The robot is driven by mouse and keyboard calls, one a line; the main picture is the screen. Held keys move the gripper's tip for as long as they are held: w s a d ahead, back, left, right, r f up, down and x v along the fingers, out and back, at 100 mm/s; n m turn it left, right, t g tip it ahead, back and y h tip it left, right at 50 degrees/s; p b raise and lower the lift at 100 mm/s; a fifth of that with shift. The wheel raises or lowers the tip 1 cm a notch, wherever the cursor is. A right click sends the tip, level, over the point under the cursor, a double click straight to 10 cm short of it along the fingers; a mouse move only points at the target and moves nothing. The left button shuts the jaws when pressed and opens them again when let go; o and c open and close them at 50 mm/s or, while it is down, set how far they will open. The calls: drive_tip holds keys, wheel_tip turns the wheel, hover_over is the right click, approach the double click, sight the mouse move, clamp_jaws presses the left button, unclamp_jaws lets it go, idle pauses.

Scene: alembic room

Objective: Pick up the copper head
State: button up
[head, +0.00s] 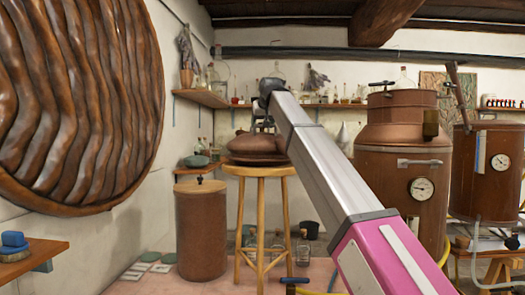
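The copper head (252,144), a low, rounded reddish-brown piece with a wide rim, rests on a round wooden stool (259,171). My arm reaches in from the lower right, and its dark wrist ends above the stool. My gripper (262,128) points down at the top of the copper head, partly in front of it. The fingers are small and dark here, so I cannot tell whether they are open or touch the piece. The arm hides part of the copper head's right side.
A lidded copper drum (201,232) stands left of the stool. Large copper stills with gauges (404,190) stand to the right. Glass bottles (302,250) stand on the floor behind the stool. A bottle shelf (203,98) is on the back wall. A small wooden shelf (30,262) juts in at lower left.

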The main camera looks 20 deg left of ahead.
drive_tip(key=shift+f, duration=0.1)
clamp_jaws()
drive_tip(key=shift+w, duration=0.1)
drive_tip(key=shift+a+r, duration=0.1)
drive_tip(key=shift+r, duration=2.1)
drive_tip(key=s+a+r, duration=0.3)
drive_tip(key=s+r, duration=0.3)
drive_tip(key=s, duration=0.5)
drive_tip(key=shift+a+r, duration=0.35)
drive_tip(key=shift+r, duration=0.05)
